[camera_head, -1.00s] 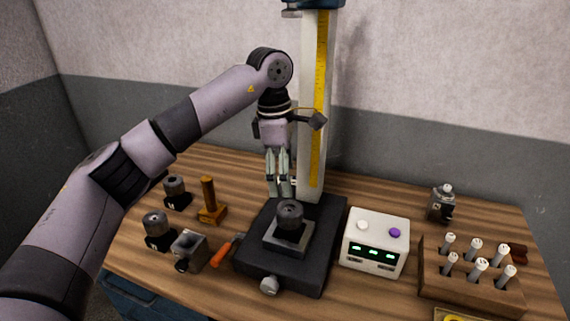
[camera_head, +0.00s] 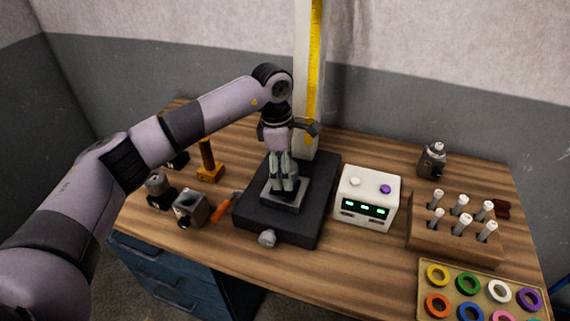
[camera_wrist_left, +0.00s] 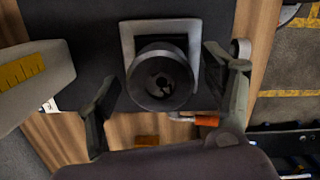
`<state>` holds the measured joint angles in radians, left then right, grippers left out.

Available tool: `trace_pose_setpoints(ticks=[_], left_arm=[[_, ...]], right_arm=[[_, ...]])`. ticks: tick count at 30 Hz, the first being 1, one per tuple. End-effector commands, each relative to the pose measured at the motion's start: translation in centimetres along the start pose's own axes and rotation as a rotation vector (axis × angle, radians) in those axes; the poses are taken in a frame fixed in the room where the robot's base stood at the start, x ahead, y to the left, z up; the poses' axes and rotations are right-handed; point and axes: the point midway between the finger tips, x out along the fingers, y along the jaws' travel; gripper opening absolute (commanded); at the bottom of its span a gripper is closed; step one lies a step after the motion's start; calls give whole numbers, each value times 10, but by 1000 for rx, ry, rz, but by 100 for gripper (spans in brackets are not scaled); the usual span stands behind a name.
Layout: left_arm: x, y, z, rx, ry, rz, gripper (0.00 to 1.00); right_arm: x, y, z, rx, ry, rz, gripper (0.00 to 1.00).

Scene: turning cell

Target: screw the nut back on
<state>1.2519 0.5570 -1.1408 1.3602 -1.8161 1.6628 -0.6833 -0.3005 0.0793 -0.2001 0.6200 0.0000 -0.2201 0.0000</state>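A dark round piece with a hollow top (camera_wrist_left: 160,78) sits on a grey square block (camera_wrist_left: 128,42) on the black base (camera_head: 258,215) of the upright stand. I cannot tell whether this piece is the nut or the part that takes it. My left gripper (camera_head: 286,188) points down over the block in the head view and mostly hides the round piece. In the left wrist view its fingers (camera_wrist_left: 165,105) are spread, one on each side of the round piece, with visible gaps. My right gripper is not in view.
A white box with green displays (camera_head: 368,198) stands right of the base. A wooden rack (camera_head: 453,240) and a tray of coloured rings (camera_head: 450,297) lie right.

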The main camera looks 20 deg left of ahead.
Motion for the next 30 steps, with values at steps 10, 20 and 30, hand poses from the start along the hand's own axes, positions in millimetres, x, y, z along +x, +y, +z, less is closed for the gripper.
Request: trace_pose_setpoints(ticks=[10, 20, 30], left_arm=[[-1, 0, 0, 0, 0, 0, 51], [-1, 0, 0, 0, 0, 0, 29], [2, 1, 0, 92, 0, -9, 19]], right_arm=[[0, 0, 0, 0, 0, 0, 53], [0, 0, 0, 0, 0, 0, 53], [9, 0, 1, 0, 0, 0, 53]])
